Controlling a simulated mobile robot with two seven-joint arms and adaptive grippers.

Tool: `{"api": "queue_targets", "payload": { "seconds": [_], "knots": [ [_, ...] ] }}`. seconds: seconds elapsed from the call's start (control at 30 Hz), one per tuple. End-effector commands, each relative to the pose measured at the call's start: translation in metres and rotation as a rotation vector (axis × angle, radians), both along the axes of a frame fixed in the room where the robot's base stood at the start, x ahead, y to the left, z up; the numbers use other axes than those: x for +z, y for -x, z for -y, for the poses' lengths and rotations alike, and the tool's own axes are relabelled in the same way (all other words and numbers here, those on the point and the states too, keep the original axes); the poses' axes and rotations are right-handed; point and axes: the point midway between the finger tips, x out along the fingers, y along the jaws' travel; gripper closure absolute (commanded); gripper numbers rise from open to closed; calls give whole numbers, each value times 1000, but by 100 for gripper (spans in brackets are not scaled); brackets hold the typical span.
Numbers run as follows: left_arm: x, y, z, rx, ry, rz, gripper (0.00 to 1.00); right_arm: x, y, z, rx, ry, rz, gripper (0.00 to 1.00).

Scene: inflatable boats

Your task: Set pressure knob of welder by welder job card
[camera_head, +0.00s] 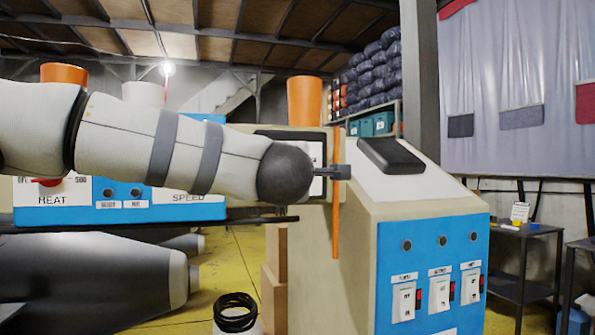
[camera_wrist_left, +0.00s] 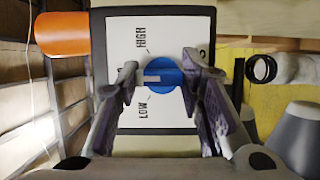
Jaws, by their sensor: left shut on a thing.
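The welder is the large beige and blue machine (camera_head: 350,250) at the right of the head view. Its white dial plate (camera_wrist_left: 190,118) fills the middle of the left wrist view, marked HIGH at the top and LOW at the bottom. The blue knob (camera_wrist_left: 166,68) sits on this plate. Its pale bar points left, about midway between the two words. My left gripper (camera_wrist_left: 160,78) is shut on the knob, one finger on each side. It also shows side-on in the head view (camera_head: 335,172). No readable job card shows. My right gripper is out of view.
An orange cylinder (camera_head: 305,100) stands above the dial panel. An orange strip (camera_head: 336,225) hangs beside the gripper. Blue panels with switches (camera_head: 440,292) cover the welder's front. A dark table (camera_head: 510,232) at the right carries a small white card (camera_head: 519,212), too small to read.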

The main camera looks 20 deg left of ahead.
Motion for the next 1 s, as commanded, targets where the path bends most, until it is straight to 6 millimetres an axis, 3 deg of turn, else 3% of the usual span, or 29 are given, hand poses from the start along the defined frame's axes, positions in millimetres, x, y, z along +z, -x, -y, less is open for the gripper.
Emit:
{"api": "queue_targets", "payload": {
  "seconds": [0.17, 0.2, 0.3, 0.57, 0.67, 1.0],
  "knots": [
    [2, 0, 0, 1, 0, 3, 94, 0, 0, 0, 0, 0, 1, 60],
    [2, 0, 0, 1, 0, 3, 64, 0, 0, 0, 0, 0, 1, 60],
    [1, 0, 0, 1, 0, 3, 46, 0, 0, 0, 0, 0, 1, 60],
    [1, 1, 0, 0, 1, 2, 46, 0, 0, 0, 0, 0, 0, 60],
    [1, 10, 2, -1, 1, 2, 46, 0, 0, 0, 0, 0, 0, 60],
    [2, 94, 20, -2, -1, 5, 46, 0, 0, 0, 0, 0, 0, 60]
  ]
}}
